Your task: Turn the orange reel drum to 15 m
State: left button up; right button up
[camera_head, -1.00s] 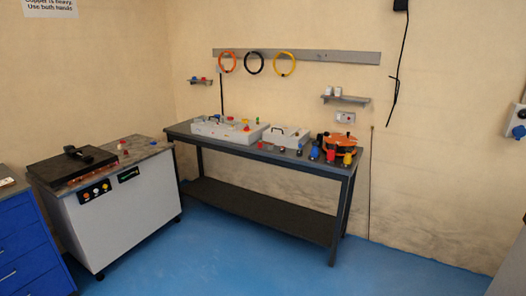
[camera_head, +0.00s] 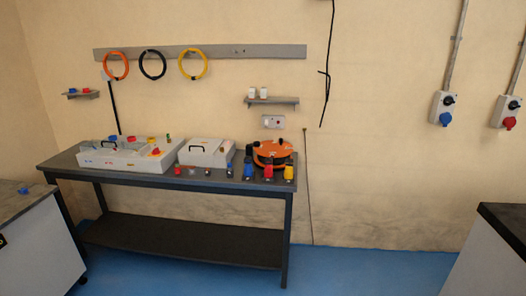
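The orange reel drum (camera_head: 271,151) sits at the right end of the dark workbench (camera_head: 130,180), behind several plugs or connectors. It has a dark band or base beneath the orange top. Any length marking on it is too small to read. Neither of my grippers shows in the head view.
Blue (camera_head: 249,170), red (camera_head: 269,171) and yellow (camera_head: 289,173) connectors stand along the bench's front edge near the drum. White boxes (camera_head: 206,151) fill the bench's left and middle. A grey cabinet (camera_head: 35,245) stands left, another unit (camera_head: 500,240) right. Blue floor (camera_head: 370,270) before the bench is clear.

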aim_at(281, 150)
jog(key=i+j+z, duration=0.25)
jog(key=i+j, duration=0.25)
jog(key=i+l+u, duration=0.15)
jog(key=i, duration=0.25)
jog(key=i+l+u, duration=0.15)
jog(key=i, duration=0.25)
jog(key=i+l+u, duration=0.15)
jog(key=i+l, duration=0.15)
jog(key=i, duration=0.1)
